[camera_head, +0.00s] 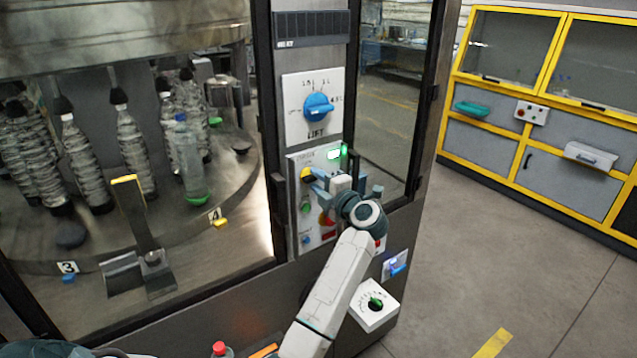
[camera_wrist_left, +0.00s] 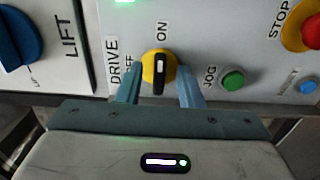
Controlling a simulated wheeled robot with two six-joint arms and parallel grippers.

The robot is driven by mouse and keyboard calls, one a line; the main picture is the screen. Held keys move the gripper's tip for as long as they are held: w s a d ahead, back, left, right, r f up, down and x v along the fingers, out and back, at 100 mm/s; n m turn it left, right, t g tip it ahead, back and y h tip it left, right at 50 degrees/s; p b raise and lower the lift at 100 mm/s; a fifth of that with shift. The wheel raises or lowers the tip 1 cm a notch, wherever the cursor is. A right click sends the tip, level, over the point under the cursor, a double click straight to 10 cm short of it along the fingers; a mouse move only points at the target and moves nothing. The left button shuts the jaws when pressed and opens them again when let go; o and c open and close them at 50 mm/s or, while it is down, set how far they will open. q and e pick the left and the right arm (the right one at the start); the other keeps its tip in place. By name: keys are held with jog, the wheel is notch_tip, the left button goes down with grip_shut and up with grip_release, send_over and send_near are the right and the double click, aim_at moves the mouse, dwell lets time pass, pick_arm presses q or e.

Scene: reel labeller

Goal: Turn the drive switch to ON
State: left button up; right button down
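The drive switch (camera_wrist_left: 159,70) is a yellow round knob with a black bar handle. In the left wrist view the white mark on the bar points up, toward the ON label (camera_wrist_left: 162,30); the OFF label is at its left. In the head view the yellow switch (camera_head: 307,174) shows just past the fingers, partly covered. My left gripper (camera_wrist_left: 159,72) is in front of the panel, its two blue-grey fingers on either side of the knob with gaps to the black bar. In the head view my left gripper (camera_head: 317,180) hides part of the panel. My right gripper is not in view.
The panel has a green lamp lit (camera_head: 334,153), a green JOG button (camera_wrist_left: 232,79), a red-on-yellow STOP button (camera_wrist_left: 311,31) and a blue button (camera_wrist_left: 308,86). The blue LIFT dial (camera_head: 318,107) sits above. A glass-fronted carousel of bottles stands left; open floor lies right.

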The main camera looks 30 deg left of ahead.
pick_arm(q)
jog(key=shift+d, duration=0.1)
jog(key=b+v, duration=0.5)
jog(key=v, duration=0.5)
jog(key=shift+s+d+b, duration=0.2)
jog(key=shift+d+b, duration=0.05)
jog(key=shift+b, duration=0.05)
